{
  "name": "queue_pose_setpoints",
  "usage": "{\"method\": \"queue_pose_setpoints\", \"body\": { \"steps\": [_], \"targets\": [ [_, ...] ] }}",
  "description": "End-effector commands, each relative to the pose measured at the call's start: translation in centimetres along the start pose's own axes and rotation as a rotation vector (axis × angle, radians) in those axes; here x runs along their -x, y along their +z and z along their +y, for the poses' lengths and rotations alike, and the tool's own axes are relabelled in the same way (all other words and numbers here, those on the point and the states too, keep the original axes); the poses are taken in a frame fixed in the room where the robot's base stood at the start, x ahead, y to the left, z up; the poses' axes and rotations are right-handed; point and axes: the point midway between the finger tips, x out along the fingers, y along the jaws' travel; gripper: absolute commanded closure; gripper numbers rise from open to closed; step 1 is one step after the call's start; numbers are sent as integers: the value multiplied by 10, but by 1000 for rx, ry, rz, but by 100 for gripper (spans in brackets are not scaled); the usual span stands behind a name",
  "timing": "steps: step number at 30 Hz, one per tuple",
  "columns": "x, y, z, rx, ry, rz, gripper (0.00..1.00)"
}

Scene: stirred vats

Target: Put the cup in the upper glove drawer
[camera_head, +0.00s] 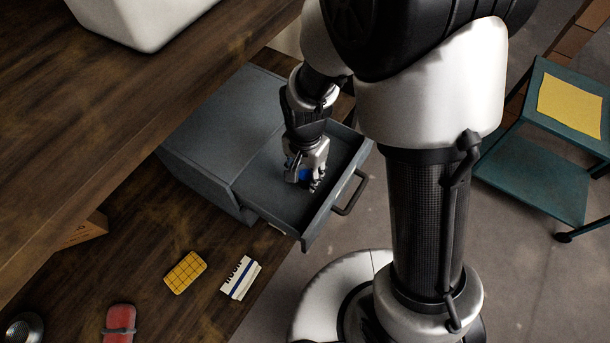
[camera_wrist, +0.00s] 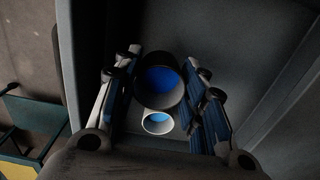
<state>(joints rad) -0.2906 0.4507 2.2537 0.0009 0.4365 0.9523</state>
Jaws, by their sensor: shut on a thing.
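The cup shows in the wrist view (camera_wrist: 160,82) as a dark round rim with a blue inside, and as a small blue patch in the head view (camera_head: 306,174). A pale ring with light blue inside sits just below it in the wrist view; I cannot tell whether it is part of the cup. My gripper (camera_head: 312,183) points down inside the open grey drawer (camera_head: 340,197). Its fingers, also in the wrist view (camera_wrist: 160,100), are shut on the cup from both sides. Whether the cup touches the drawer floor is hidden.
The grey cabinet (camera_head: 215,135) stands on a wooden surface beneath a wooden shelf (camera_head: 120,110). A yellow gridded block (camera_head: 186,272), a white box (camera_head: 241,277) and a red item (camera_head: 120,323) lie in front. A teal cart (camera_head: 535,165) with a yellow sheet stands at right.

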Motion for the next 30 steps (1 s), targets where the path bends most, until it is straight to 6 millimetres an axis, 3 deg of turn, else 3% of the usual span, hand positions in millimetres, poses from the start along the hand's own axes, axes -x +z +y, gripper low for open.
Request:
{"method": "queue_pose_setpoints", "body": {
  "steps": [10,23,24,30],
  "targets": [
    [-42,0,1,0,3,-2,86],
    [-49,0,0,0,0,0,86],
    [-47,0,0,0,0,0,59],
    [-47,0,0,0,0,0,46]
  ]
}}
